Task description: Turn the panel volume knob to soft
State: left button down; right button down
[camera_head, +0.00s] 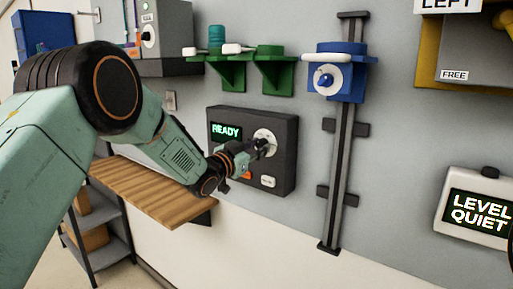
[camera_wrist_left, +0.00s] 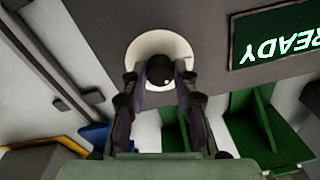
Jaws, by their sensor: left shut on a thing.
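The dark wall panel (camera_head: 284,171) carries a green READY display (camera_head: 227,132), which also shows upside down in the wrist view (camera_wrist_left: 274,48). The volume knob (camera_wrist_left: 160,69) is a dark knob on a round white dial (camera_head: 263,136), right of the display. My left gripper (camera_head: 262,148) is at the dial. In the wrist view its two fingers (camera_wrist_left: 160,88) are shut on the knob, one on each side. The fingers hide part of the dial, and I cannot read its marks. My right gripper is not in view.
Below the dial are an orange button (camera_head: 242,175) and a white button (camera_head: 268,182). A white box (camera_head: 474,208) at right reads LEVEL QUIET. Green brackets (camera_head: 272,73) hang above the panel, a blue holder (camera_head: 339,84) on a rail at right. A wooden shelf (camera_head: 150,188) lies below left.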

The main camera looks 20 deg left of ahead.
pick_arm(q)
jog(key=shift+r, duration=0.1)
jog(key=c, duration=1)
grip_release()
jog(key=shift+w, duration=0.1)
jog(key=shift+c, duration=0.2)
jog(key=v, duration=1.2)
